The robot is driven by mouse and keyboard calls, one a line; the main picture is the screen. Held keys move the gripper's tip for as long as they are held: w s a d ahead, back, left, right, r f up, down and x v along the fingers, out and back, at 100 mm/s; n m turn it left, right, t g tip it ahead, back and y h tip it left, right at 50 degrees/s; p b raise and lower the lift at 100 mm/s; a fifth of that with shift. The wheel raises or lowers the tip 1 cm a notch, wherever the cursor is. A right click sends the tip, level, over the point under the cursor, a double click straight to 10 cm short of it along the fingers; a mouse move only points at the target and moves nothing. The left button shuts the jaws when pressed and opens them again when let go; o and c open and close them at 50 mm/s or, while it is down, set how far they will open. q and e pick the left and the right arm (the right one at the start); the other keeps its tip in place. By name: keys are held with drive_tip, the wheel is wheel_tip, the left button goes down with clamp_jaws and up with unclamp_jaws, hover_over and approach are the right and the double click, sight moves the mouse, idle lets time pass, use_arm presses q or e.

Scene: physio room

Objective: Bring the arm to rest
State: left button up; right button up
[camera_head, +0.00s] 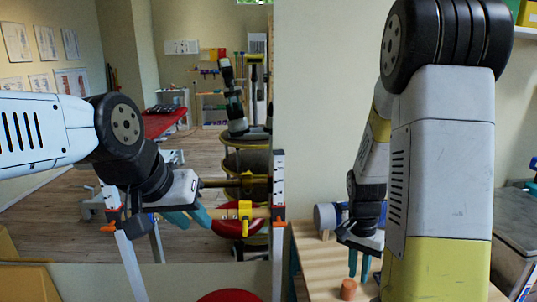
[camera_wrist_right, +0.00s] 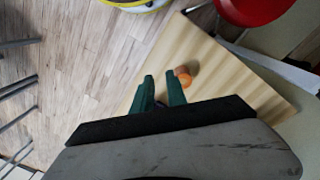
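My right gripper (camera_head: 360,266) hangs over a light wooden table (camera_head: 318,262), its two teal fingers pointing down with a gap between them. A small orange-brown cylinder (camera_head: 348,289) stands on the table close to these fingertips; nothing shows between the fingers. In the right wrist view, my right gripper (camera_wrist_right: 160,90) is open and the cylinder (camera_wrist_right: 184,77) lies just beyond the right-hand finger, apparently outside the gap. My left gripper (camera_head: 188,217) is at the left, with teal fingers apart and no object visible between them. My right arm hides part of the table.
A grey-blue roller (camera_head: 325,216) lies at the table's back. A rail with a yellow clamp (camera_head: 244,217) and a red round seat (camera_head: 238,222) are near my left gripper. A red seat also shows in the right wrist view (camera_wrist_right: 253,8). Wooden floor (camera_wrist_right: 80,80) lies left of the table.

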drive_tip(key=s+a+r+n+t+y, duration=0.1)
drive_tip(key=s+a+r+n+t, duration=0.1)
drive_tip(key=r, duration=0.5)
drive_tip(key=s+a+r+n+t+y, duration=0.1)
drive_tip(key=s+a+r+n, duration=0.3)
drive_tip(key=r, duration=0.4)
drive_tip(key=s+a+r+n+t+y, duration=0.1)
drive_tip(key=s+a+r+n+t, duration=0.1)
drive_tip(key=r, duration=0.5)
drive_tip(key=shift+s+a+r+n+t, duration=0.4)
drive_tip(key=shift+s+a+t, duration=0.2)
drive_tip(key=shift+t, duration=0.3)
